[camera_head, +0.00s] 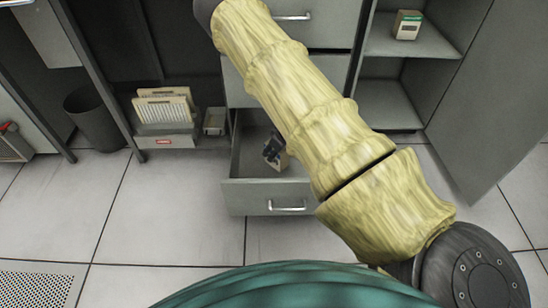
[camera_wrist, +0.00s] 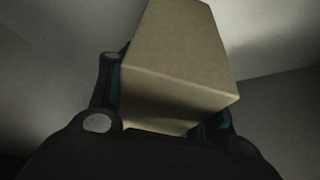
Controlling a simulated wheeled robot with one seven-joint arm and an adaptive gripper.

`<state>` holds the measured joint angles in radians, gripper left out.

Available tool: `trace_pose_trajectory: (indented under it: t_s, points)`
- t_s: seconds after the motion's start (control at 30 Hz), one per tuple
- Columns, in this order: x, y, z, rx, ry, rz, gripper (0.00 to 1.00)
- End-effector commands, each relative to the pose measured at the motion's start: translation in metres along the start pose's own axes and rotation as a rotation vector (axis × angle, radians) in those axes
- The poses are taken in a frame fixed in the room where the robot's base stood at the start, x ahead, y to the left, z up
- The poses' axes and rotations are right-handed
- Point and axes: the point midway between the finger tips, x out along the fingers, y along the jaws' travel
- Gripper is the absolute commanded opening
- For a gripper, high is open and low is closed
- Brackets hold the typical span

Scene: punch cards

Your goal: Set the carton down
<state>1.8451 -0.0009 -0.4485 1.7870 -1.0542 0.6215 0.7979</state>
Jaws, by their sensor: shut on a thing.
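A plain tan carton (camera_wrist: 180,55) fills the middle of the wrist view, tilted in the picture, with one finger on either side of it. My gripper (camera_wrist: 160,112) is shut on it. In the head view, my gripper (camera_head: 271,148) is small and dark, inside the outline of an open lower drawer (camera_head: 245,197). A sliver of the carton (camera_head: 284,161) shows beside it. My arm hides much of the drawer's right side. I cannot tell whether the carton touches the drawer floor.
A file box of cards (camera_head: 164,112), a small tray (camera_head: 214,121) and a dark bin (camera_head: 95,120) are at left. The tiled floor before the drawer is clear.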

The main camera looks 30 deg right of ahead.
Motion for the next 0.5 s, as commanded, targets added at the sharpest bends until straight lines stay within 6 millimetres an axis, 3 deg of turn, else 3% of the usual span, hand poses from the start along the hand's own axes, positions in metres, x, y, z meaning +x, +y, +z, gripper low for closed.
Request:
trace_pose_trajectory:
  t_s: [0.17,0.5]
  points:
    - [0.024,0.0,0.01,-0.002,-0.001,-0.001,0.22]
    - [0.024,0.0,0.01,-0.001,-0.001,-0.001,0.22]
